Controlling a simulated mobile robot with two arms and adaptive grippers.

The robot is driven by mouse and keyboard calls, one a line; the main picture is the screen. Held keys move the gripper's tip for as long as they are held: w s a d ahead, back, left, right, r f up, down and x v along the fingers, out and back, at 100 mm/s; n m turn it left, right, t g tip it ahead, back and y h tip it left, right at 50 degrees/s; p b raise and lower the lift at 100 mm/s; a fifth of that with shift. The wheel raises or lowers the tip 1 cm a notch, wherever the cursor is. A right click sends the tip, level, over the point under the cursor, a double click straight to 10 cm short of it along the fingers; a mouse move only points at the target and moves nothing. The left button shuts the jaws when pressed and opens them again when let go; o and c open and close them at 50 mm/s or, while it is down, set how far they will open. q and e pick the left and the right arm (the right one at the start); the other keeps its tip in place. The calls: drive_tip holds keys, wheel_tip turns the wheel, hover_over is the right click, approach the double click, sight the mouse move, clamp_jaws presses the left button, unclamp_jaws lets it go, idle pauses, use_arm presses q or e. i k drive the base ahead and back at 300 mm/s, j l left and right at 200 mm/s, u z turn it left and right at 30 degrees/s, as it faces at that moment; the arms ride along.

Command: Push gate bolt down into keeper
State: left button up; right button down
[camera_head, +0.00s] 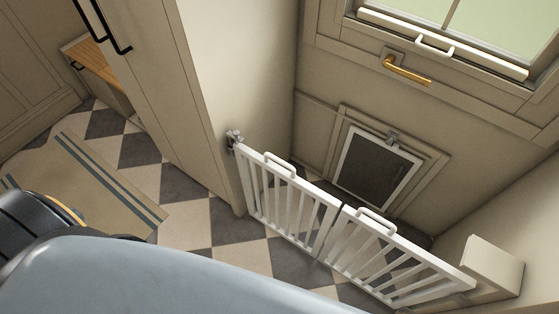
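A white slatted gate (322,222) in two panels stands low across the alcove. The panels meet near the middle with a narrow gap, and each has a raised white handle on its top rail. A small metal fitting (234,138) sits on the wall at the gate's left end. I cannot make out the gate bolt or its keeper for certain at this size. Neither of my grippers is in view. Grey and dark parts of my own body fill the lower left and hide the floor there.
Behind the gate is a pet flap (376,170) in the back panel. Above it are a brass handle (407,71) and a window. A pale block (492,268) stands at the gate's right end. A striped mat (95,185) lies on the checkered floor left, beside tall cabinets.

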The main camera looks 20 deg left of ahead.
sight(235, 135)
drive_tip(key=u, duration=0.35)
drive_tip(key=k+u, duration=0.15)
drive_tip(key=u, duration=0.2)
drive_tip(key=k+u, duration=0.1)
drive_tip(key=u, duration=0.25)
